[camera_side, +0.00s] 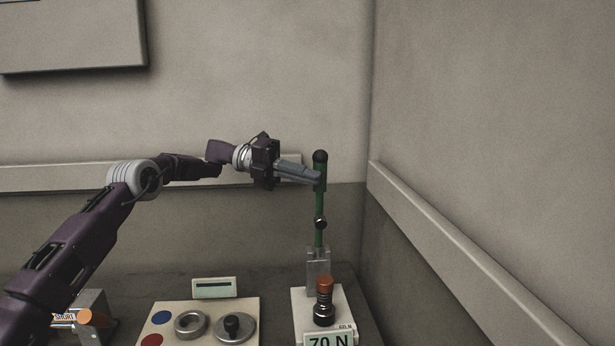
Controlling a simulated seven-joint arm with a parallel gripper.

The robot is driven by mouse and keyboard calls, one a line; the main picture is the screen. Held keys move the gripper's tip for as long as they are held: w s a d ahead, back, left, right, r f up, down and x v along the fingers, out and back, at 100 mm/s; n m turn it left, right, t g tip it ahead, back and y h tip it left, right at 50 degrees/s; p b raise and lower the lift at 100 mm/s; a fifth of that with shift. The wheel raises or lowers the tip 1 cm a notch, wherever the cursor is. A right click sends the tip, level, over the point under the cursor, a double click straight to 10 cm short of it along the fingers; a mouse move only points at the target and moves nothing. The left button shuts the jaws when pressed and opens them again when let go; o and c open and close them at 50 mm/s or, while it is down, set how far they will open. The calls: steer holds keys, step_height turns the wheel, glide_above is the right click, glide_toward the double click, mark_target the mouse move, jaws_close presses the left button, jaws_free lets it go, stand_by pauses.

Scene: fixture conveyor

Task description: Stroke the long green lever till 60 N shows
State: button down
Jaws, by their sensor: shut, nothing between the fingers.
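The long green lever (320,200) stands upright in a grey bracket on a white base (304,314), with a dark ball at its top and a dark collar partway down. My gripper (316,178) is shut and empty. It points to the right, its fingertips at the upper part of the lever, just below the ball. I cannot tell whether they touch it. A plate (328,341) at the front of the base reads 70 N and is cut off by the frame's lower edge. A smaller marking above it is too small to read surely.
An orange-topped dark knob (324,300) stands before the lever. Left is a pale panel (185,304) with coloured buttons, a ring, a round dial and a small display (214,287). A block labelled SHORT (92,302) is at far left. Walls stand behind and right.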

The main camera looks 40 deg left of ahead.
steer(key=s+a, duration=0.6)
steer(key=a, duration=0.2)
steer(key=s+d+r+m+g+y, duration=0.25)
steer(key=s+d+m+y, duration=0.55)
steer(key=s+d+m, duration=0.75)
steer(key=s+a+f+m+t+y, duration=0.1)
steer(key=s+f+m+y, duration=0.3)
steer(key=s+m, duration=0.6)
steer(key=s+a+f+m+t+y, duration=0.2)
steer(key=s+f+m+t+y, duration=0.1)
steer(key=s+m, duration=0.8)
steer(key=shift+s+a+f+y, duration=0.15)
steer(key=shift+s+f+y, duration=0.25)
steer(key=shift+s+f, duration=0.05)
stand_by(0.8)
